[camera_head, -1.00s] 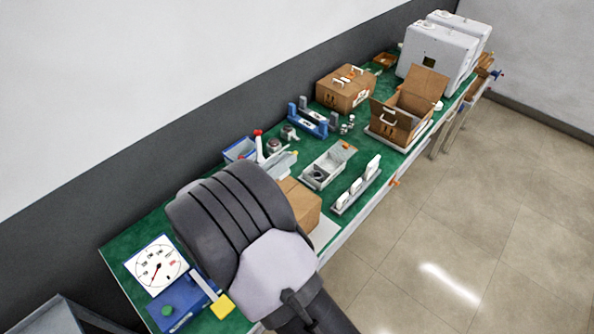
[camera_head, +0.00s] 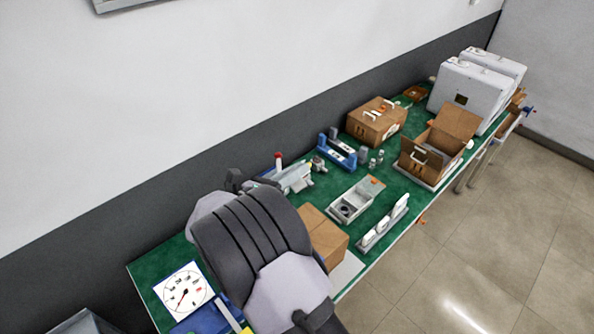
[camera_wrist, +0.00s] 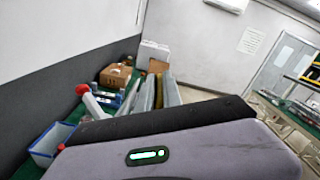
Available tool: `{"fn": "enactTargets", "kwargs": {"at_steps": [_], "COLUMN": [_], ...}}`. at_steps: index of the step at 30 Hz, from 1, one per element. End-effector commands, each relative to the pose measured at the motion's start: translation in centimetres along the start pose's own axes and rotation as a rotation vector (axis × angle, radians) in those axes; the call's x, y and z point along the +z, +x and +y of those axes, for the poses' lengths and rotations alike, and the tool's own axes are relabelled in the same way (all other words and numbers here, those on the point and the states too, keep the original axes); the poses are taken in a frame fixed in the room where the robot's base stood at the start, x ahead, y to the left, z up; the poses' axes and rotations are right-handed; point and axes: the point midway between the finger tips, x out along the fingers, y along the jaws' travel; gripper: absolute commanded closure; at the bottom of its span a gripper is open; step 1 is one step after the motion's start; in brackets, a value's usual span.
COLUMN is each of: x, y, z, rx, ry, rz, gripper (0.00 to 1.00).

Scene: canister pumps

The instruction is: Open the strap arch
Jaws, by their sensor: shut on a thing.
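My gripper (camera_wrist: 158,88) shows in the wrist view as narrow grey fingers beyond my wrist housing. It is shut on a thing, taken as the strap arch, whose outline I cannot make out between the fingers. In the head view my own arm hides the gripper's tips. A grey device (camera_head: 295,178) on the green bench has an upright white lever with a red knob (camera_head: 278,156). In the wrist view a white bar with a red ball end (camera_wrist: 83,89) lies left of the fingers, apart from them.
A blue-rimmed bin (camera_wrist: 50,143) is at the wrist view's left. A grey tray (camera_head: 345,208), a closed brown case (camera_head: 378,125) and an open brown case (camera_head: 425,163) stand farther along the bench. A cardboard box (camera_head: 327,243) is beside my arm. A gauge (camera_head: 183,292) is at the near end.

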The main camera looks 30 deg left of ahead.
Motion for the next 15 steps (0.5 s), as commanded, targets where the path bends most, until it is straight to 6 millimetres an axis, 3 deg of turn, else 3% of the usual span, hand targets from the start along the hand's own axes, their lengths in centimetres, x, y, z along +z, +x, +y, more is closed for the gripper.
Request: {"fn": "enactTargets", "kwargs": {"at_steps": [3, 4, 5, 15], "x": [-0.07, -0.07, -0.08, -0.04], "y": [-0.03, -0.03, -0.03, -0.28], "z": [0.07, 0.07, 0.07, 0.04], "rx": [0.002, 0.002, 0.002, 0.001], "ry": [-0.002, -0.002, -0.002, -0.001], "rz": [-0.001, -0.001, -0.001, -0.001], "gripper": [1.0, 0.86, 0.81, 0.81]}}
